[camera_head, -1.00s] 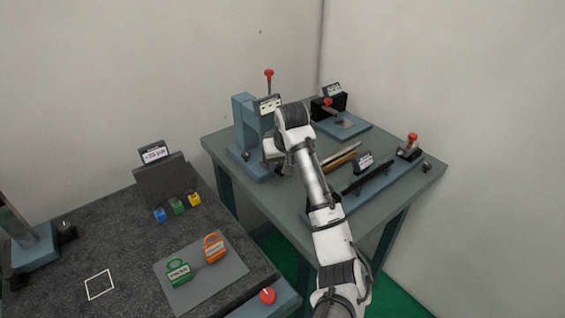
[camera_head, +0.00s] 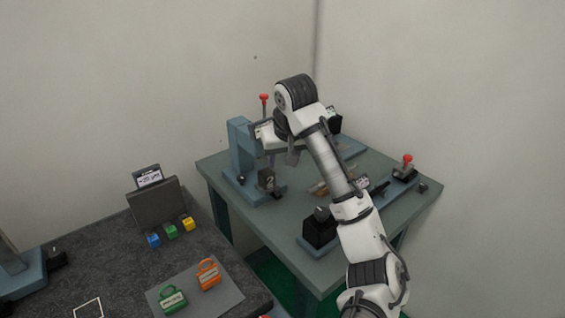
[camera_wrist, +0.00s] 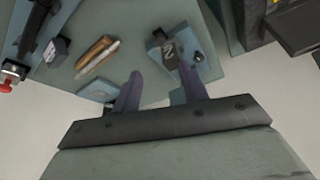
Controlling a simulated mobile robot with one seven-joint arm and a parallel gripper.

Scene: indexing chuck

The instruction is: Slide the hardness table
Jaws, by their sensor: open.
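The blue hardness tester (camera_head: 240,145) stands at the left of the green bench, with a red-knobbed lever (camera_head: 264,98) on top. At its foot is a dark block marked "2" (camera_head: 267,180), seemingly the hardness table; it also shows in the wrist view (camera_wrist: 165,50) on a blue base. My gripper (camera_head: 281,160) is above and close to this block. In the wrist view my gripper (camera_wrist: 160,88) has its two fingers apart with nothing between them. The right finger overlaps the block's edge in that picture; I cannot tell whether they touch.
A long blue rail fixture with a red knob (camera_head: 407,159) and a dark end block (camera_head: 320,228) lies to the right. Brown rods (camera_wrist: 95,55) lie between it and the tester. The dark table (camera_head: 100,245) at left holds orange (camera_head: 208,274) and green (camera_head: 172,300) padlocks.

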